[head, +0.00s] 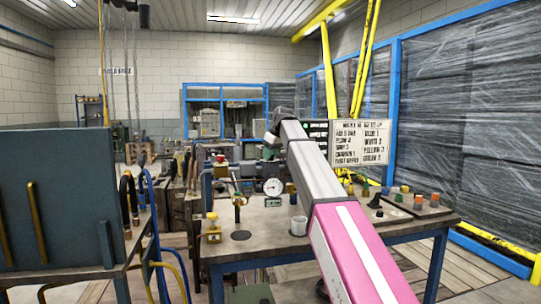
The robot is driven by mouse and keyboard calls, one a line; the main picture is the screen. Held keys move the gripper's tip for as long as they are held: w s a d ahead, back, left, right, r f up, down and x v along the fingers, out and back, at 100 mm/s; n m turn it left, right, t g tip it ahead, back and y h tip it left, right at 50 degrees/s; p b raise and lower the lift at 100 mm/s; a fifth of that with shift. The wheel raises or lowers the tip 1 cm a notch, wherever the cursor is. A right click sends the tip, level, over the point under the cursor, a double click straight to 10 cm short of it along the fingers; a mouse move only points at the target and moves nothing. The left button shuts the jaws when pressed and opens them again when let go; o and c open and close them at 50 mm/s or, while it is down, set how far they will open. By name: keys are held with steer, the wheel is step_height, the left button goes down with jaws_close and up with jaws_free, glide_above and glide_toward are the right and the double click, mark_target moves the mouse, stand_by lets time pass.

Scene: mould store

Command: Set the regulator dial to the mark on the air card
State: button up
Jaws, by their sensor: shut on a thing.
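My arm reaches from the lower right over the blue-legged bench, and its far end bends down behind the last link. My gripper (270,152) is small and dark there, above a white round gauge (273,187). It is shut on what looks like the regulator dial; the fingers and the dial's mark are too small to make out. A small green-faced display (272,202) sits below the gauge.
The bench top (262,238) also carries a grey cup (298,226), a yellow-topped fitting (213,230) and a panel of coloured knobs (405,203) at right. A dark upright panel (75,200) blocks the left. Blue-framed wrapped stacks (465,110) line the right side.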

steer(key=shift+m, duration=0.3)
steer(key=m+h, duration=0.1)
steer(key=m, duration=0.1)
steer(key=m+t, duration=0.1)
steer(key=m, duration=0.2)
steer(key=shift+s+a+t+h, duration=0.1)
steer(key=shift+t+h, duration=0.2)
steer(key=shift+h, duration=0.1)
steer(key=m+h, duration=0.1)
steer(key=m, duration=0.2)
steer(key=m+h, duration=0.1)
steer(key=m, duration=0.2)
steer(key=shift+a+m, duration=0.1)
steer(key=shift+m, duration=0.3)
steer(key=m+h, duration=0.1)
steer(key=m, duration=0.2)
steer(key=m+h, duration=0.1)
steer(key=m, duration=0.2)
steer(key=shift+a+g+h, duration=0.1)
steer(key=shift+g+h, duration=0.2)
steer(key=shift+g, duration=0.1)
steer(key=shift+m+g+h, duration=0.3)
steer(key=shift+m+g, duration=0.1)
steer(key=shift+m, duration=0.9)
steer(key=shift+m+g+h, duration=0.3)
steer(key=shift+m+g, duration=0.1)
steer(key=shift+m, duration=0.9)
steer(key=o, duration=0.9)
